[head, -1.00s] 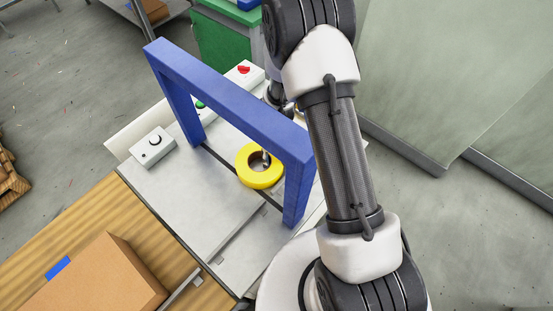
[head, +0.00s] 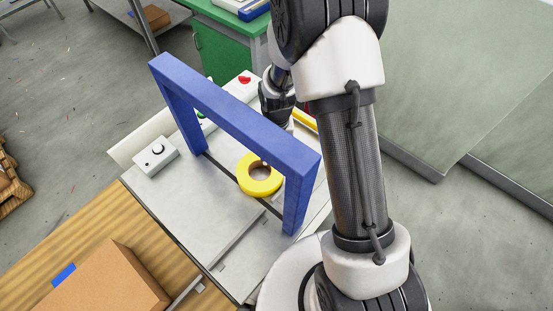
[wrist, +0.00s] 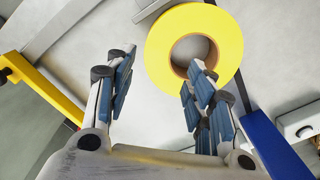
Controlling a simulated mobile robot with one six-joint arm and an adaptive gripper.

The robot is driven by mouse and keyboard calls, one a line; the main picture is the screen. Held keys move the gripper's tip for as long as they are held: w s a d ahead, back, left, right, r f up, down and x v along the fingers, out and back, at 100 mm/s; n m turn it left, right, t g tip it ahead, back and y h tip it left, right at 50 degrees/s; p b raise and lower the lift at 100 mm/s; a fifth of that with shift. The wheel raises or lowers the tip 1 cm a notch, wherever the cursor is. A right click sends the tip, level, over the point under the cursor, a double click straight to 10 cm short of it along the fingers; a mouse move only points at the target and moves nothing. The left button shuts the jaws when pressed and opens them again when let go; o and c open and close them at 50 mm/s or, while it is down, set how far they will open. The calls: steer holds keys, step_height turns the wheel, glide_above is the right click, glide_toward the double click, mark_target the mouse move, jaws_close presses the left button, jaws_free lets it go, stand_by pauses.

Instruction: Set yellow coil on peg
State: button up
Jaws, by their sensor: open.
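The yellow coil (head: 247,182) is a thick ring lying flat on the grey table under the blue gantry. It also shows in the wrist view (wrist: 225,40) at top centre. My gripper (wrist: 158,68) is open, with nothing between its fingers. Its right finger overlaps the coil's near rim and the lower edge of its hole in the wrist view; I cannot tell whether it touches. The left finger is beside the coil, over bare table. In the head view, the blue beam hides most of the fingers. I cannot make out a peg.
The blue gantry (head: 225,110) spans the table (head: 195,210). A grey control box (head: 157,155) stands left of it, and a red knob (head: 244,79) lies behind. A yellow bar (head: 305,121) shows at the back right. A cardboard box (head: 105,285) is at front left. The front tabletop is mostly clear.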

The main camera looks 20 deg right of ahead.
steer(key=shift+o, duration=0.3)
step_height(320, 180, up, 2)
steer(key=shift+r, duration=0.1)
steer(key=shift+o, duration=1.4)
step_height(320, 180, up, 6)
steer(key=b, duration=0.4)
steer(key=shift+a+f, duration=0.15)
steer(key=shift+f, duration=0.05)
steer(key=f+b, duration=0.4)
steer(key=f, duration=0.6)
steer(key=shift+s+f, duration=0.15)
steer(key=shift+s, duration=0.05)
steer(key=shift+w+d+f+b, duration=0.15)
steer(key=shift+f+b, duration=0.6)
steer(key=shift+f, duration=0.8)
steer(key=shift+w+d+f+b, duration=0.15)
steer(key=shift+f+b, duration=0.6)
steer(key=shift+f, duration=0.8)
steer(key=shift+a+r, duration=0.1)
steer(key=shift+c, duration=0.6)
jaws_close()
steer(key=shift+r, duration=0.1)
